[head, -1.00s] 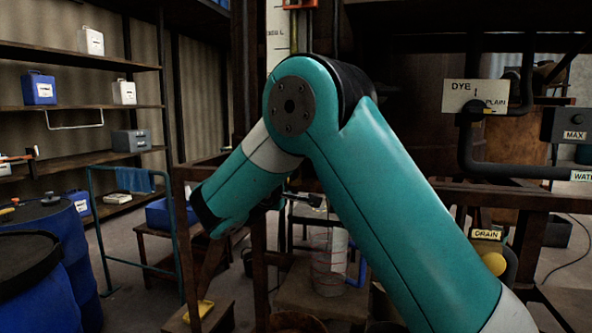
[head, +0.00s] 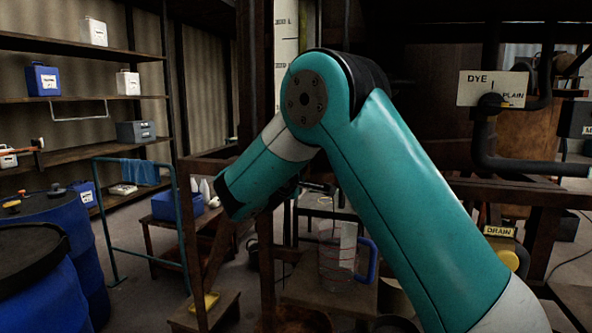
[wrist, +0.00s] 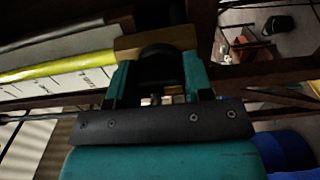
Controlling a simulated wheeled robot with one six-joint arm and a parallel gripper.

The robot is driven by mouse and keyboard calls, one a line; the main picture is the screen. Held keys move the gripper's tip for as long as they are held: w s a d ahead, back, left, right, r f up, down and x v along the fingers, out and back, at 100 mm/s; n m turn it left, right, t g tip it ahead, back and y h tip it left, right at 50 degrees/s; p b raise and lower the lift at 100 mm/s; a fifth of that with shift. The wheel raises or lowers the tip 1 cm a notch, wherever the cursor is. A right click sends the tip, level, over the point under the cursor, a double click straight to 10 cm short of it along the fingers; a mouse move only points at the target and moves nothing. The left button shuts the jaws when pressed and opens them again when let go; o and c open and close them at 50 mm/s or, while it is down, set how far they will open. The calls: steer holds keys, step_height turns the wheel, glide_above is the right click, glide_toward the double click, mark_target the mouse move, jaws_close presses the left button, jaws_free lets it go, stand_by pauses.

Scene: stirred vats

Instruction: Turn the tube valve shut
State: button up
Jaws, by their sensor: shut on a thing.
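In the wrist view, my gripper (wrist: 158,82) has its two teal fingers on either side of a dark rounded handle (wrist: 160,55), which looks like the tube valve's. The jaws are shut on it. A tan plate (wrist: 128,46) lies just behind the handle. A yellow tube (wrist: 60,66) runs beside a white scale (wrist: 72,86) on the left and ends near the plate. The scale also stands upright in the head view (head: 286,40), behind my arm. In the head view my arm hides the valve, and the jaws cannot be made out. The handle's exact angle is unclear.
A dye/plain sign (head: 490,88) and dark pipes stand at the right, with a drain label (head: 499,231) below. A clear jug with a blue handle (head: 367,262) stands low behind my arm. Blue drums (head: 48,235) and a rail (head: 103,215) are at the left.

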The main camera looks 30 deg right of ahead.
steer(key=shift+f, duration=0.1)
steer(key=m+b, duration=0.2)
steer(key=b, duration=0.1)
steer(key=m+b, duration=0.1)
steer(key=shift+a+f+m+b, duration=0.1)
steer(key=shift+f+m+b, duration=0.2)
steer(key=shift+b, duration=0.1)
steer(key=m+b, duration=0.5)
steer(key=b, duration=0.1)
steer(key=shift+b, duration=0.3)
steer(key=m+b, duration=0.5)
steer(key=shift+r, duration=0.1)
steer(key=m+b, duration=0.2)
steer(key=b, duration=0.1)
steer(key=shift+r+m, duration=0.1)
steer(key=shift+m, duration=0.3)
steer(key=shift+r+m+b, duration=0.1)
steer(key=shift+m+b, duration=0.6)
steer(key=shift+r, duration=0.1)
steer(key=o, duration=0.9)
